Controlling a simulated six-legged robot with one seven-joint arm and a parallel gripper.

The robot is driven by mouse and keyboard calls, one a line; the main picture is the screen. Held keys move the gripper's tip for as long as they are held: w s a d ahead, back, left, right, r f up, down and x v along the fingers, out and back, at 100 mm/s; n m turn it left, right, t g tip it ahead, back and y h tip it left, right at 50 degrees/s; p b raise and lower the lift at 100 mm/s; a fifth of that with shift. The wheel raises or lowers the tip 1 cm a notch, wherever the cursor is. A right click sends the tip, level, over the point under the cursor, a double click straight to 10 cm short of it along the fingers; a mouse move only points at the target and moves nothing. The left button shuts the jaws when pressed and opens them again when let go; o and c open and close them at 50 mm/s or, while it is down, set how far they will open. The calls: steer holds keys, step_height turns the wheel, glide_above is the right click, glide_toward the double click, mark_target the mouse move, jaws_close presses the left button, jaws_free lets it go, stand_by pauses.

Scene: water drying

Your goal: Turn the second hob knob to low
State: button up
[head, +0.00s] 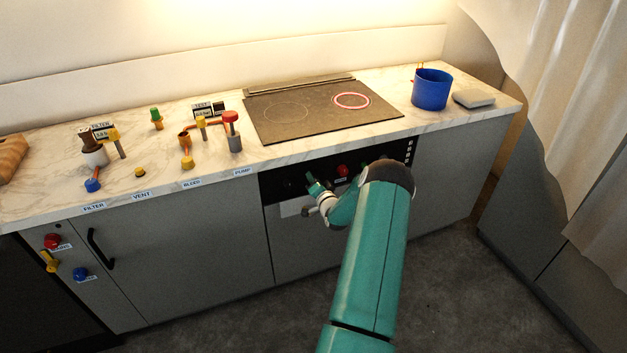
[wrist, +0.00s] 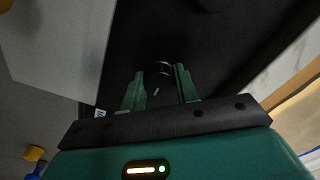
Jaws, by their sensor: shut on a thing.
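The hob (head: 320,108) is a dark plate set in the marble worktop; its right ring (head: 351,100) glows red and its left ring is unlit. Below it is a black control panel (head: 275,184) with a red knob (head: 343,170). My gripper (head: 312,182) is at the panel, left of the red knob. In the wrist view my gripper's green fingers (wrist: 158,82) are on both sides of a dark knob (wrist: 162,68) and shut on it. A short white mark shows between the fingers. The knob's setting cannot be read, and my gripper hides it in the head view.
A blue pot (head: 432,90) and a pale block (head: 473,98) stand right of the hob. Coloured valves and pipes (head: 187,150) stand on the worktop to the left. Another dark round part (wrist: 208,4) shows at the wrist view's top edge. The floor in front is clear.

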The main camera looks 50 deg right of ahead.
steer(key=o, duration=1)
steer(key=v, duration=1.4)
steer(key=shift+w, duration=0.1)
